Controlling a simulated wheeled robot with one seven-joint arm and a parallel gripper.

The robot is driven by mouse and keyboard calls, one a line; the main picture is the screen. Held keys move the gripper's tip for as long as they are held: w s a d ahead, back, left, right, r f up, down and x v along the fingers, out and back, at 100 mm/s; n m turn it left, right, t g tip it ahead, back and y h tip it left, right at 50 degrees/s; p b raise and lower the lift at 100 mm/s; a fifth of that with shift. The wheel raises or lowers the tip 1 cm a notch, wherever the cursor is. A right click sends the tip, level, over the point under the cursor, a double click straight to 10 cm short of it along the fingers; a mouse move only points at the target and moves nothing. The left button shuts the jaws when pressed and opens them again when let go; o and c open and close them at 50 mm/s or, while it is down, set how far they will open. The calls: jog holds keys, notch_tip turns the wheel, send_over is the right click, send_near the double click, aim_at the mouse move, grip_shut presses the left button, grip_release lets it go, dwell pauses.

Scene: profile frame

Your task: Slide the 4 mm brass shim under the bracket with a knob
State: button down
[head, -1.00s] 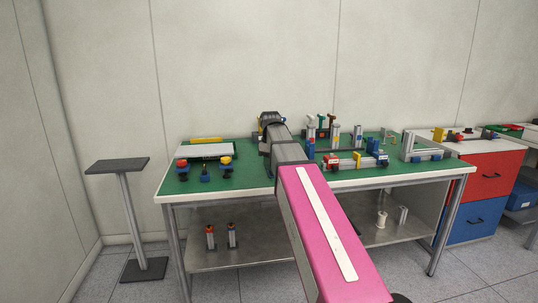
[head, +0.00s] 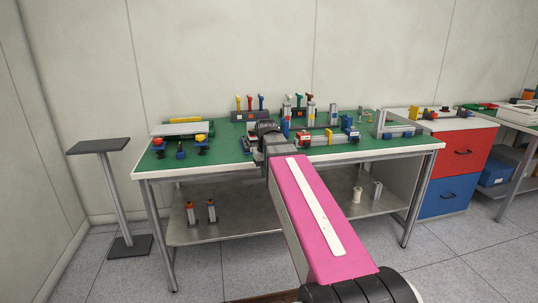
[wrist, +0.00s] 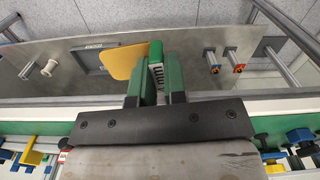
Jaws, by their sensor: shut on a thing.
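My gripper (wrist: 156,88) is shut on a green handle block (wrist: 157,62) with pale markings, in the wrist view. A flat brass-yellow plate, the shim (wrist: 124,62), sticks out to the left of the block. In the head view my own wrist hides the fingers and the shim. I cannot tell which part is the bracket with a knob.
The green-topped bench (head: 228,155) has a white front edge. Racks with coloured handles (head: 250,112) stand at its back. A metal shelf (head: 245,222) below carries a white spool (head: 357,194) and orange-topped posts. A grey stand (head: 98,146) is at the left, red and blue drawers (head: 465,152) at the right.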

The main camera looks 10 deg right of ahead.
jog(key=w+r+n, duration=0.4)
jog(key=w+n, duration=0.6)
jog(key=n, duration=0.6)
jog(key=shift+n, duration=0.3)
jog(key=shift+w, duration=0.1)
